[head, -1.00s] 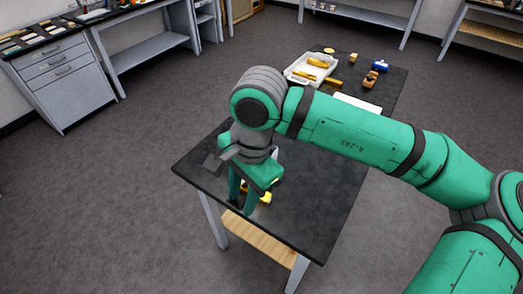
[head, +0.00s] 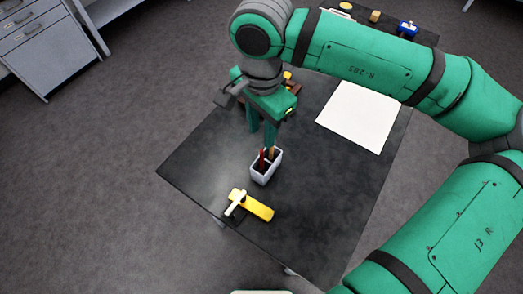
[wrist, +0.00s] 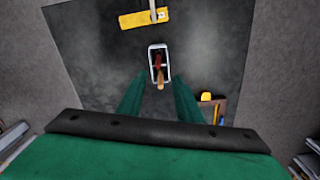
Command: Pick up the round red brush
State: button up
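In the wrist view the holder (wrist: 159,50) is ahead of the fingers, with the red brush (wrist: 158,62) and the tan handle inside. Whether the red brush is round is too small to tell. My gripper (head: 261,138) points down above the table.
A yellow tool with a white handle (head: 252,205) lies near the holder, toward the table's front edge. A white sheet (head: 357,116) lies to the right. A brown tray with a yellow item (wrist: 209,105) is right of the fingers. Bare tabletop (head: 320,190) lies right of the holder.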

aim_at(261, 150)
notch_tip(261, 150, down, 4)
jog(key=shift+r, duration=0.1)
jog(key=f, duration=0.5)
jog(key=shift+s, duration=0.35)
jog(key=shift+w+f, duration=0.15)
jog(key=shift+f, duration=0.45)
grip_shut()
jog(key=shift+s+a, duration=0.1)
jog(key=shift+s, duration=0.1)
